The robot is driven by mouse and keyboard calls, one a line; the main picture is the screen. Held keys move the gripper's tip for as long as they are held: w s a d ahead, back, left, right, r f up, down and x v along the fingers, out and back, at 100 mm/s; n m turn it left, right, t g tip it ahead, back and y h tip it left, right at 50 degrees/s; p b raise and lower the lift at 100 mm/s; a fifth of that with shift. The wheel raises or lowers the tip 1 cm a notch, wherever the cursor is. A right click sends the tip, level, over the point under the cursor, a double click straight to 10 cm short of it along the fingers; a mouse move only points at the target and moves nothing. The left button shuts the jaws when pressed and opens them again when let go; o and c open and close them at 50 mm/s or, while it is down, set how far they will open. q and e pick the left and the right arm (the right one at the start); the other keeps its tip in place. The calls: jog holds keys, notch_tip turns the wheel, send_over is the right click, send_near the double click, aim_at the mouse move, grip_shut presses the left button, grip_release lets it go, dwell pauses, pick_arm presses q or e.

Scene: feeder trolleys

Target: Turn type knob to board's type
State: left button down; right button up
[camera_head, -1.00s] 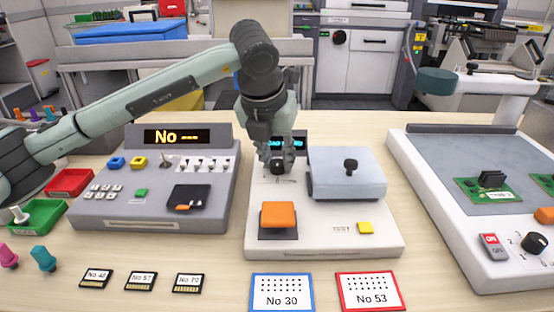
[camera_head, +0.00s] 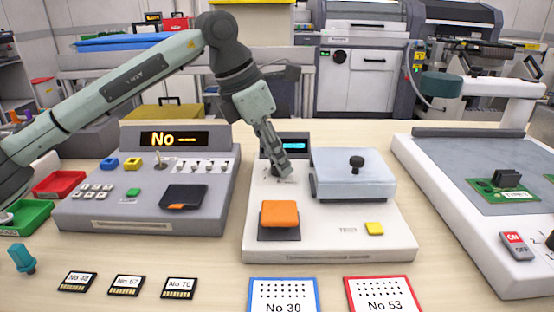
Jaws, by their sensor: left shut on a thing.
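My left gripper (camera_head: 281,170) points down at the back left of the white middle device (camera_head: 335,245). Its fingers are closed around a small dark knob, mostly hidden by them, just in front of a small display with blue text (camera_head: 293,146). The knob's marks are too small to read. A green board (camera_head: 488,192) with a black block and a white label lies on the large right-hand machine (camera_head: 470,228); the label is too small to read for sure. Another dark knob (camera_head: 550,240) is cut off at the right edge. My right gripper is not in view.
The middle device bears an orange block (camera_head: 279,213), a grey lid with a black knob (camera_head: 352,175) and a yellow button (camera_head: 374,229). A grey console (camera_head: 150,222) stands left. Several cards lie in front, including No 30 (camera_head: 283,296) and No 53 (camera_head: 382,296).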

pick_arm(q)
jog(key=shift+m+g, duration=0.3)
jog(key=shift+m, duration=0.5)
jog(key=c, duration=1.3)
grip_release()
jog(key=shift+o, duration=0.2)
jog(key=v, duration=1.2)
jog(key=shift+a, duration=0.1)
